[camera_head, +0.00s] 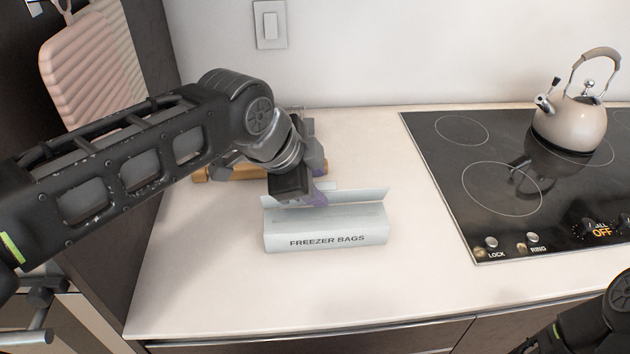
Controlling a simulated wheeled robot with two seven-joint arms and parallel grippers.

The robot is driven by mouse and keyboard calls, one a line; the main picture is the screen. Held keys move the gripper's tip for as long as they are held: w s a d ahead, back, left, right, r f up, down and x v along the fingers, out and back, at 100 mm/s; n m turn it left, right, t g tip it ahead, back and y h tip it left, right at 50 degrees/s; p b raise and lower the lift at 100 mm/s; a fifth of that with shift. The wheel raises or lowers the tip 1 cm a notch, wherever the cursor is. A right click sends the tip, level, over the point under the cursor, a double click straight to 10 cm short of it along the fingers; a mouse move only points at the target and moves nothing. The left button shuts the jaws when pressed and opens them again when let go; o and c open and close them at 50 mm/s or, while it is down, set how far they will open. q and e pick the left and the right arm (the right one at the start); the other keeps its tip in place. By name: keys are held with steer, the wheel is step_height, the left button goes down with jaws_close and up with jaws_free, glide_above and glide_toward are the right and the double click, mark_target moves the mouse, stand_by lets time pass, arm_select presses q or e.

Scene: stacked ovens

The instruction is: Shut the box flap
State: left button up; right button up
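The freezer bags box (325,236) is white and lies on the counter with its printed front toward me. Its flap (358,195) stands up along the back edge, so the top is open. My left gripper (312,196) reaches in from the left and is at the left part of the flap, hiding some of it. I cannot tell whether it touches the flap, and its fingers are too hidden to show whether they are open. My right arm shows only in the lower right corner, and its fingertips are not in view.
A black cooktop (520,180) with a beige kettle (568,122) is on the right. A wooden object (205,174) lies behind my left arm, partly hidden. Pink ribbed boards (90,65) hang at the left. The counter (200,290) in front of the box is clear.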

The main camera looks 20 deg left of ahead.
arm_select(q)
steer(key=v, duration=0.7)
steer(key=shift+s+r, duration=0.25)
steer(key=shift+r, duration=0.05)
arm_select(e)
steer(key=shift+r, duration=0.1)
arm_select(q)
steer(key=shift+a, duration=0.1)
